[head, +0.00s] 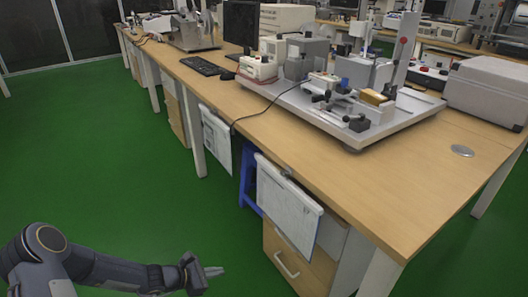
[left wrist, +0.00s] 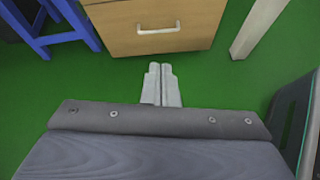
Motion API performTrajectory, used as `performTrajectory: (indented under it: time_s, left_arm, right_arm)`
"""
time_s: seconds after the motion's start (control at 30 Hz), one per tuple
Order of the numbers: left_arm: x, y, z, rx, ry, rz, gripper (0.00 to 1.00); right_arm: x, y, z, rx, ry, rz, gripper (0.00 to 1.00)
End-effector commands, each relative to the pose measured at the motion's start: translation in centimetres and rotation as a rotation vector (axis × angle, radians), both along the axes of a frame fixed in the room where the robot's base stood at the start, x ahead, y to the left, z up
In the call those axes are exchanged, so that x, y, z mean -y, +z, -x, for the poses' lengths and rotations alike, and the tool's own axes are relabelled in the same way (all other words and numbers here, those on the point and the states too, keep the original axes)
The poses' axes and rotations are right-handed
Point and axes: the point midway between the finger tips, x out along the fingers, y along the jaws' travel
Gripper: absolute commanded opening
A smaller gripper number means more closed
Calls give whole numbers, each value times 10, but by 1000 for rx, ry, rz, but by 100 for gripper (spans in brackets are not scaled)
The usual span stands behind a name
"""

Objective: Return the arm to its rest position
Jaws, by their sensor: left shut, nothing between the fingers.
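My left arm reaches in from the lower left of the head view, low over the green floor (head: 120,190). My left gripper (head: 214,271) points right, clear of the table and touching nothing. In the left wrist view the two pale fingers of the left gripper (left wrist: 161,84) lie side by side, shut and empty, with a wooden drawer unit (left wrist: 150,27) beyond them. My right arm and right gripper are not in view.
A long wooden table (head: 410,190) stands to the right, holding a test rig (head: 345,100), a keyboard (head: 207,66) and a monitor (head: 241,25). A drawer unit (head: 290,262) and blue stool (head: 248,180) are under it. Floor left of the table is open.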

Motion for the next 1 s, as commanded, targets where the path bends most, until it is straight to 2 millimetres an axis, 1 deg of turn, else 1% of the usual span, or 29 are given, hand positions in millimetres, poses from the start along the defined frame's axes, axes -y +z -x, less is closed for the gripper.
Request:
performTrajectory:
  time_s: [0.03, 0.07, 0.17, 0.27, 0.37, 0.47, 0.5, 0.57, 0.6, 0.67, 0.7, 0.77, 0.8, 0.87, 0.9, 1.0]
  left_arm:
    - [-1, 18, -1, 25, -21, -16, 0]
    - [-2, 27, 0, 38, -35, -25, 0]
    - [-3, 60, 2, 94, -91, -65, 0]
    - [-5, 100, 6, 160, -158, -113, 0]
    - [-6, 150, 14, 241, -242, -177, 0]
    - [-6, 218, 29, 347, -358, -265, 0]
    - [-7, 248, 38, 394, -412, -309, 0]
    - [-7, 293, 55, 466, -498, -379, 0]
    - [-7, 322, 67, 514, -555, -428, 0]
    - [-8, 362, 87, 579, -639, -503, 0]
    - [-9, 387, 102, 622, -694, -553, 0]
    - [-11, 422, 124, 681, -770, -630, 0]
    - [-13, 443, 139, 717, -820, -682, 0]
    - [-17, 473, 162, 768, -892, -761, 0]
    - [-19, 491, 177, 797, -936, -814, 0]
    - [-28, 529, 214, 866, -1038, -948, 0]
  right_arm:
    - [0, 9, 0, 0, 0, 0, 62]
    - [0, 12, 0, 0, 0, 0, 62]
    - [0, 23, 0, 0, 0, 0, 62]
    - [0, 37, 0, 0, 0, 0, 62]
    - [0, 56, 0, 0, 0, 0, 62]
    - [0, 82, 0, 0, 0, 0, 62]
    - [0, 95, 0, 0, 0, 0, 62]
    - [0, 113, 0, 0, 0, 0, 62]
    - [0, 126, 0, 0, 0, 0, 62]
    - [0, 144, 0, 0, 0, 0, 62]
    - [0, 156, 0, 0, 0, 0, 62]
    - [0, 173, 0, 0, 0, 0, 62]
    - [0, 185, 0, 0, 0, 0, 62]
    - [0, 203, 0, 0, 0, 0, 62]
    - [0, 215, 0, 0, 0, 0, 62]
    - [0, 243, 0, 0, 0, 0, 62]
